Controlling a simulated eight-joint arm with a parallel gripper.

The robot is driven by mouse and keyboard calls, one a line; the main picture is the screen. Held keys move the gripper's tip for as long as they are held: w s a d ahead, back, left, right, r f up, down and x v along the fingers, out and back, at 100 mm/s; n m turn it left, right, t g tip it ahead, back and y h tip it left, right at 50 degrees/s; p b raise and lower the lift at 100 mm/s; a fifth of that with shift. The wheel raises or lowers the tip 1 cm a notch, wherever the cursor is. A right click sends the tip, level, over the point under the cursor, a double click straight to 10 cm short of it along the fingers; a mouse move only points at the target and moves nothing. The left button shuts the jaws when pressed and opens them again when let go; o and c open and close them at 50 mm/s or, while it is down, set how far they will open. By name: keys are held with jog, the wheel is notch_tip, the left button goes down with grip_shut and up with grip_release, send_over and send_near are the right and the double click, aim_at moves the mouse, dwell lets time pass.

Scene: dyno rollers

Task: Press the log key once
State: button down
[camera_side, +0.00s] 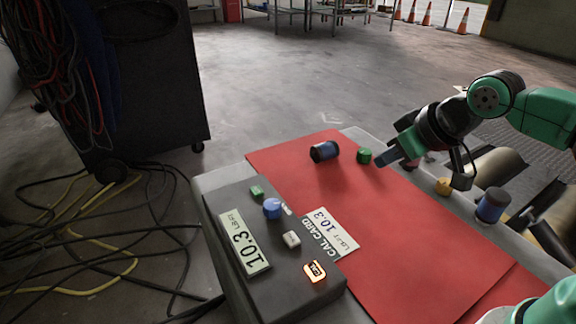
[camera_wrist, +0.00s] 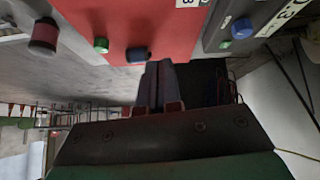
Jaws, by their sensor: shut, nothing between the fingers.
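A dark console (camera_side: 222,222) on the left of the table carries a display (camera_side: 244,243) reading 10.3 lb-ft. Its controls are a green key (camera_side: 257,191), a blue knob (camera_side: 272,208), a pale key (camera_side: 291,239) and a lit orange key (camera_side: 315,271) marked CAL. I cannot read a log label on any key. My gripper (camera_side: 384,163) is shut and empty over the red mat, right of the console and apart from its keys. In the wrist view the closed fingers (camera_wrist: 161,84) point toward the mat's edge; the blue knob (camera_wrist: 242,28) shows at upper right.
On the red mat (camera_side: 400,240) are a dark blue cylinder (camera_side: 324,151), a green cylinder (camera_side: 364,156) and a CAL CARD (camera_side: 331,232) reading 10.3. A blue-black cylinder (camera_side: 492,205), a yellow piece (camera_side: 443,186) and metal rollers (camera_side: 487,172) are at the right. The mat's front is clear.

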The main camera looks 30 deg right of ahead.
jog(key=w+a+r+n, duration=0.2)
jog(key=w+a+n, duration=0.35)
jog(key=w, duration=0.35)
jog(key=n+t+y, duration=0.2)
jog(key=n, duration=0.3)
send_over(260, 192)
jog(key=f, duration=0.2)
jog(key=shift+r+m, duration=0.1)
jog(key=shift+m, duration=0.15)
jog(key=shift+f, duration=4.45)
jog(key=shift+f, duration=0.4)
